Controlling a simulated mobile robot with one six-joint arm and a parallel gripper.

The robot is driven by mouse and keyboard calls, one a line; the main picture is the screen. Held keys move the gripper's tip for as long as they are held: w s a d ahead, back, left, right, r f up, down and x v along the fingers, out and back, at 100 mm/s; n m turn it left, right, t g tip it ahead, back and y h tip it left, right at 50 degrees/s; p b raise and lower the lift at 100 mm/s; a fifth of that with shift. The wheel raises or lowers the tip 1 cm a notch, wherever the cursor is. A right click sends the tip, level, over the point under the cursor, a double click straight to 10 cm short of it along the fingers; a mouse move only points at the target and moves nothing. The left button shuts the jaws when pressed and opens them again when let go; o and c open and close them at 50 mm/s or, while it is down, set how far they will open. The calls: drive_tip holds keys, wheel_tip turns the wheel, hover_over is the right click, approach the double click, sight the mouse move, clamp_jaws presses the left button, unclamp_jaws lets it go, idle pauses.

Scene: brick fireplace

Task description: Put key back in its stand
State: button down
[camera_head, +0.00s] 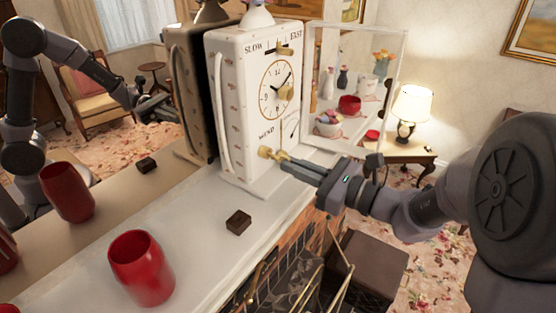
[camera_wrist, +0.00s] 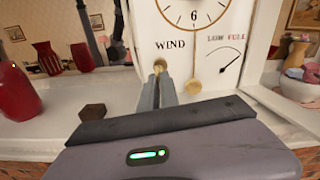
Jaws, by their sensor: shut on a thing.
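My gripper (camera_head: 288,164) is shut on a brass key (camera_head: 268,153) in front of the lower face of the white clock (camera_head: 240,110). The key also shows in the wrist view (camera_wrist: 160,66), under the word WIND. I cannot tell whether its tip is in the winding hole or just in front of it. The gauge needle (camera_wrist: 230,60) points up towards FULL. A small dark block (camera_head: 238,222), which looks like the key's stand, sits on the mantel left of my gripper. It also shows in the wrist view (camera_wrist: 92,112). Its top detail is too small to read.
A red vase (camera_head: 141,268) stands on the white mantel (camera_head: 205,200) near the front. A mirror behind reflects the clock, block, vase and my arm. The mantel between clock and block is clear.

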drive_tip(key=shift+s+d, duration=0.45)
drive_tip(key=shift+d, duration=0.1)
drive_tip(key=shift+s+d+b, duration=0.2)
drive_tip(key=shift+d+b, duration=0.1)
drive_tip(key=shift+s+d, duration=0.3)
drive_tip(key=shift+d, duration=0.1)
